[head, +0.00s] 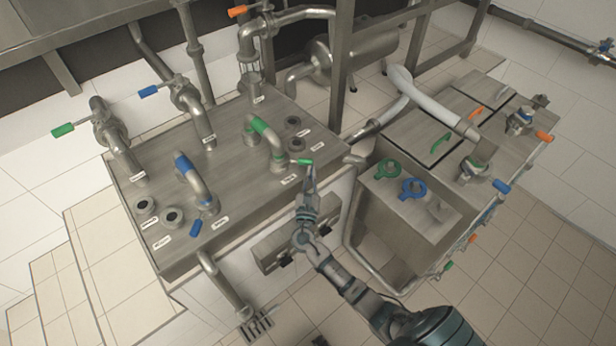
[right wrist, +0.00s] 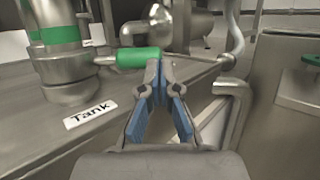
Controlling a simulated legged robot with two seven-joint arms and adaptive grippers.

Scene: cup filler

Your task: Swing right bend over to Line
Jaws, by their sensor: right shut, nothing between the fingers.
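The right bend (head: 262,127) is a steel pipe arch with a green band on the machine top (head: 225,180). Its front end stands at a "Tank" label (right wrist: 90,114), readable in the right wrist view. A green handle (head: 300,162) sticks out from that end to the right; it also shows in the wrist view (right wrist: 137,57). My right gripper (head: 311,168) is shut and empty, its fingertips (right wrist: 160,66) at the handle's free end. I cannot tell if they touch it. Two open ports (head: 296,144) (head: 293,121) lie right of the bend; their labels are too small to read. My left gripper is out of view.
A blue-banded bend (head: 190,170) with a blue handle (head: 195,228) and two ports (head: 145,205) stand at left. Pipes with valve handles rise behind. Tiled floor (head: 540,270) is open at lower right.

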